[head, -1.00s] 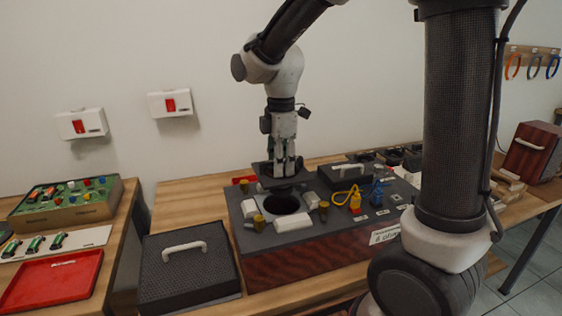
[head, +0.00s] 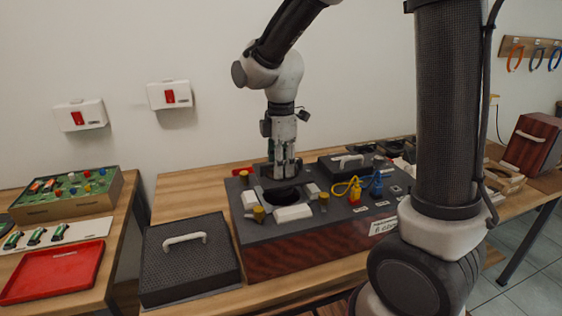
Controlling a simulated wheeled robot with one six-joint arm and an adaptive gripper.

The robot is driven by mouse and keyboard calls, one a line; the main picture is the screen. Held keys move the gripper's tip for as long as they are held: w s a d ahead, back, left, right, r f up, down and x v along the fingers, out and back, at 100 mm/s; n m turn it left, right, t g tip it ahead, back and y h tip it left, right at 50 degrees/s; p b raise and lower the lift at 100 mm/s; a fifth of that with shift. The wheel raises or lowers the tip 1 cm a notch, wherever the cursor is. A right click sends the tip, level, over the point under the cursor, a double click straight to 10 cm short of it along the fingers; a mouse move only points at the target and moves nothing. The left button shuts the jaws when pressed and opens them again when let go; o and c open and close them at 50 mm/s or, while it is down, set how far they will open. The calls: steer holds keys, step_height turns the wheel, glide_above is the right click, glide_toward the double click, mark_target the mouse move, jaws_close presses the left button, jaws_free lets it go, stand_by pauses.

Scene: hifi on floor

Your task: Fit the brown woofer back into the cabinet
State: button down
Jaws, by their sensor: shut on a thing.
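The cabinet (head: 318,248) lies on the wooden table with its dark grey face up and reddish wood sides. A round dark opening (head: 284,198) shows in its face. My gripper (head: 284,175) points straight down over the rear of this opening. It is shut on a dark, plate-like part, which I take to be the woofer (head: 264,177); its brown colour is not clear here. The part is close above the opening, and the fingers hide some of it. I cannot tell whether it touches the cabinet.
White blocks (head: 293,213) and yellow-brown knobs (head: 259,213) surround the opening. Yellow (head: 354,192) and blue (head: 377,186) plugs with cables stand to the right. A black grille with a white handle (head: 185,240) lies left of the cabinet. A red tray (head: 55,272) lies farther left.

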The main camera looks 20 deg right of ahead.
steer(key=shift+f, duration=2.9)
steer(key=shift+f, duration=0.1)
steer(key=c, duration=0.9)
jaws_free()
steer(key=shift+c, duration=0.2)
step_height(320, 180, up, 12)
step_height(320, 180, up, 8)
